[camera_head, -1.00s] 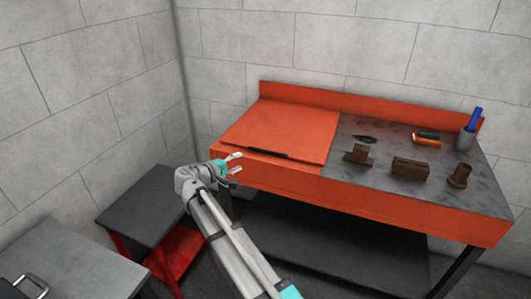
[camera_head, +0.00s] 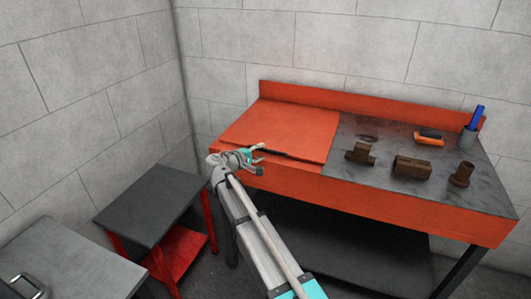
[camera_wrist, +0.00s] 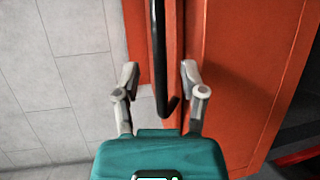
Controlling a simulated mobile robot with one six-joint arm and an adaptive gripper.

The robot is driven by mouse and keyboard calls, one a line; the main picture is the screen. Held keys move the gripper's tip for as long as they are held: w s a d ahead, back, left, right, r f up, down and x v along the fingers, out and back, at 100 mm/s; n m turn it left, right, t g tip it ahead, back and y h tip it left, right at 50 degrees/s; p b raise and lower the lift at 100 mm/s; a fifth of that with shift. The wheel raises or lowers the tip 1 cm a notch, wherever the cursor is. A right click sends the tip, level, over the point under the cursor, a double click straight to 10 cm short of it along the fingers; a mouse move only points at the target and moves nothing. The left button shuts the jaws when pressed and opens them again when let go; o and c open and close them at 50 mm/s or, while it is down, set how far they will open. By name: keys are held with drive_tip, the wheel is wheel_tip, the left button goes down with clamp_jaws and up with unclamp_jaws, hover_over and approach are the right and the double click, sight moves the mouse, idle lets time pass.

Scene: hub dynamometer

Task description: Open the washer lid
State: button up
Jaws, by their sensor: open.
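The orange washer (camera_head: 350,195) has a flat orange lid (camera_head: 280,128) at its left, lying closed. A black bar handle (camera_head: 290,156) runs along the lid's front edge. My gripper (camera_head: 260,155) is open and empty at the front left of the lid, by the handle's left end. In the wrist view my gripper (camera_wrist: 160,70) has its two fingers on either side of the black handle (camera_wrist: 159,45), which passes between them in the picture. I cannot tell whether the fingers touch it or how deep it lies between them.
On the grey top right of the lid stand brown metal parts (camera_head: 411,167), an orange-and-black item (camera_head: 429,138) and a grey cup (camera_head: 467,138) with a blue tool. A dark low table (camera_head: 150,205) and a grey-topped unit (camera_head: 75,260) stand left. Block walls close the back and left.

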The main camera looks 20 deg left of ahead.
sight(264, 150)
drive_tip(key=shift+x, duration=1.5)
clamp_jaws()
